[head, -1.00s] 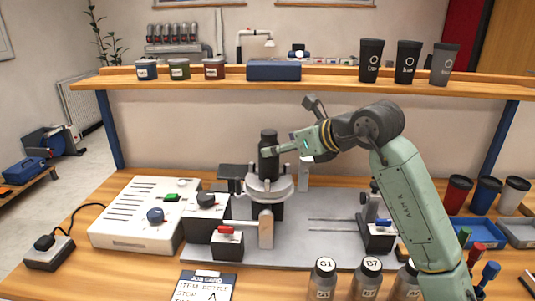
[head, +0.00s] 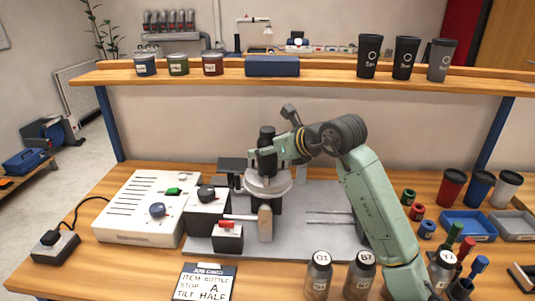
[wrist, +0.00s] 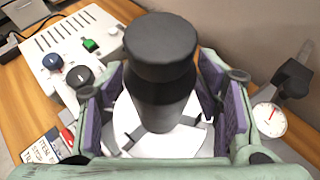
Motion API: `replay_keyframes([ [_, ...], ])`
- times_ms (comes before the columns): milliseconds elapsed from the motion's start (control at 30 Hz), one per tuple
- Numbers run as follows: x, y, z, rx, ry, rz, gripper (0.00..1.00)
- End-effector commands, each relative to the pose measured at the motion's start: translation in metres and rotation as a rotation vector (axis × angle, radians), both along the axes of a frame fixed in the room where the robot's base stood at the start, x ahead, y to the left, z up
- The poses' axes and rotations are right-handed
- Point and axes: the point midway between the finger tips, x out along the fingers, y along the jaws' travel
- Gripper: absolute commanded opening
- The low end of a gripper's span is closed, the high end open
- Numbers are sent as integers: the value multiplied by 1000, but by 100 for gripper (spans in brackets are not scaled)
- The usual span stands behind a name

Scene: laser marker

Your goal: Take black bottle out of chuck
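The black bottle (head: 266,138) stands upright in the pale round chuck (head: 279,184) of the marker fixture. In the wrist view the bottle (wrist: 160,85) rises between the two purple-padded fingers of my gripper (wrist: 166,108), with the white chuck (wrist: 125,130) below it. Pale gaps show between the bottle and the pads, so my gripper looks open around it. In the head view my gripper (head: 266,155) reaches in from the right at the bottle's middle. The bottle's lower end is hidden in the chuck.
A white control box (head: 140,208) with a green button stands left of the fixture. Labelled bottles (head: 318,272) stand in front at the right. A shelf (head: 330,82) with cups runs behind, above my arm. A dial gauge (wrist: 268,118) sits right of my gripper in the wrist view.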

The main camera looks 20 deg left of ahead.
Motion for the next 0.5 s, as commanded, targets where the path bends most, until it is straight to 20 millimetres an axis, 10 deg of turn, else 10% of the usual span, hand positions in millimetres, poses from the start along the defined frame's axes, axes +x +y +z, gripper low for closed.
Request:
replay_keyframes([
  [500, 0, 0, 0, 0, 0, 0, 22],
])
